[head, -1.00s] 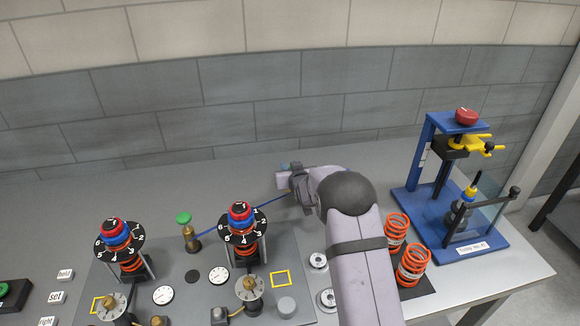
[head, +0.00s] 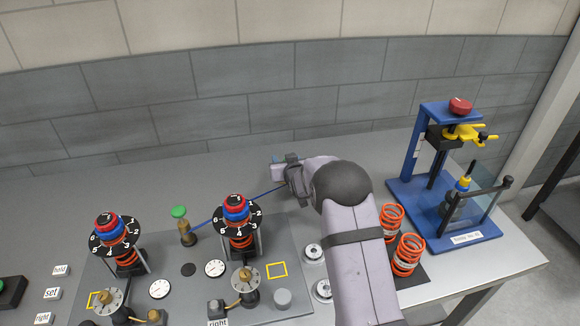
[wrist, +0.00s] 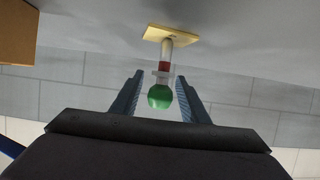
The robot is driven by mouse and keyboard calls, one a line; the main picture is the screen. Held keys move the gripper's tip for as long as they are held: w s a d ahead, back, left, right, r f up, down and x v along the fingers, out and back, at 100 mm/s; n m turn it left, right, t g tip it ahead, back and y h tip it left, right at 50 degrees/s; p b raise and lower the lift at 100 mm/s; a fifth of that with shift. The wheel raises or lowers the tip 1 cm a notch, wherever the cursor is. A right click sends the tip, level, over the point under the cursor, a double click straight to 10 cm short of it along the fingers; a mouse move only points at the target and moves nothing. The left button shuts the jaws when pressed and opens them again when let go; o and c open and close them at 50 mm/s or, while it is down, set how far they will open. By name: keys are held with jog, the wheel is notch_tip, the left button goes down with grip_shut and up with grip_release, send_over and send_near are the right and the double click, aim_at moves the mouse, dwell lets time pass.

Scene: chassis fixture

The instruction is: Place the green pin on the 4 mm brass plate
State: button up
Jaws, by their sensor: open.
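In the wrist view the green pin (wrist: 159,97) has a rounded green head, a pale collar, a red band and a clear shaft. Its far end meets a thin brass-coloured plate (wrist: 184,37); the plate's thickness cannot be read. My gripper (wrist: 160,75) is open, with one dark finger on each side of the pin and visible gaps between. The pin's head lies between the fingers.
A green-topped brass post (head: 186,233) stands left of my arm, beside a dial stack (head: 239,231). Orange springs (head: 406,256) stand right of my arm, before a blue press (head: 411,165). A brown block (wrist: 18,35) shows in the wrist view. The bench behind my arm is clear.

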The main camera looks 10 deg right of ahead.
jog(key=b+v, duration=0.2)
jog(key=v, duration=0.9)
jog(key=shift+s, duration=0.3)
jog(key=shift+s+r, duration=0.1)
